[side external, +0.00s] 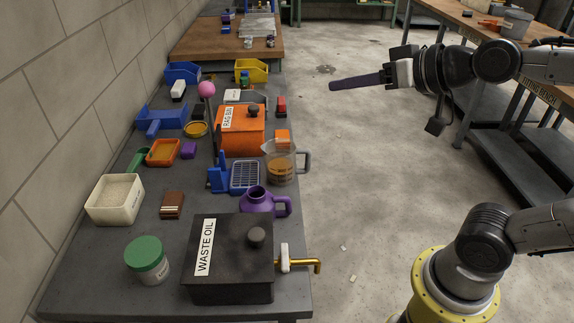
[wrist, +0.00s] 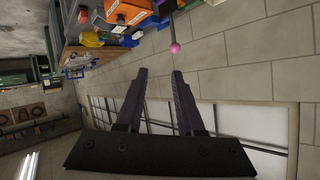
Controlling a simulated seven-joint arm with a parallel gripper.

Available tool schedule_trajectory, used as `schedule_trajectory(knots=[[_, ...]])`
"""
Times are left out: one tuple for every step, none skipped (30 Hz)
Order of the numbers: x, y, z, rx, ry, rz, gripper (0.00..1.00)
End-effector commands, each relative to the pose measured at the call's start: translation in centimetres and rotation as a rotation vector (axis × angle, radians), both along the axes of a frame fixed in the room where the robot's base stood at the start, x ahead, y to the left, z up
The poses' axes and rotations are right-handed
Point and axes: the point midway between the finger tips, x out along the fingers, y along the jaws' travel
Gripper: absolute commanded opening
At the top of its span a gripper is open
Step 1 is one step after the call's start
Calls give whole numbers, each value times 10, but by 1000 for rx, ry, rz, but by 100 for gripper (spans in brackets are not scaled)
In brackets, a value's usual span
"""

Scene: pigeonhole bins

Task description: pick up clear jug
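The clear jug (side external: 280,163) stands upright on the grey workbench in the side external view, with amber-brown liquid in its lower part and a grey handle on its right. It stands near the bench's right edge, in front of the orange rag bin (side external: 240,130). I cannot make out the jug in the wrist view. My gripper (side external: 332,86) is raised in the air beyond the bench's right edge, up and right of the jug and well apart from it. In the wrist view its two long purple fingers (wrist: 160,74) are spread with nothing between them.
A blue rack (side external: 244,176) and a purple jug (side external: 258,201) stand close to the clear jug. A black waste oil box (side external: 230,258) with a brass tap is at the front. A pink ball on a rod (side external: 207,89) rises behind. The jug's right side faces open floor.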

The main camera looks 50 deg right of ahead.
Motion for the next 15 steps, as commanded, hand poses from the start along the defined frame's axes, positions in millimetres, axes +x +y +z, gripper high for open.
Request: schedule_trajectory(knots=[[20, -1, 8, 34, -53, -24, 37], [32, -2, 12, 55, -89, -41, 37], [47, -4, 18, 82, -135, -65, 37], [59, -7, 22, 104, -170, -86, 37], [70, -9, 24, 123, -200, -108, 37], [85, -13, 25, 145, -241, -137, 37], [95, -16, 26, 160, -270, -161, 37], [106, -19, 24, 174, -296, -186, 37], [119, -24, 21, 190, -331, -221, 37], [128, -28, 18, 201, -356, -248, 37], [137, -31, 14, 208, -380, -275, 37], [148, -36, 5, 215, -408, -312, 37], [156, -41, -2, 217, -429, -342, 37], [163, -45, -10, 216, -449, -372, 37], [171, -50, -22, 213, -476, -411, 37]])
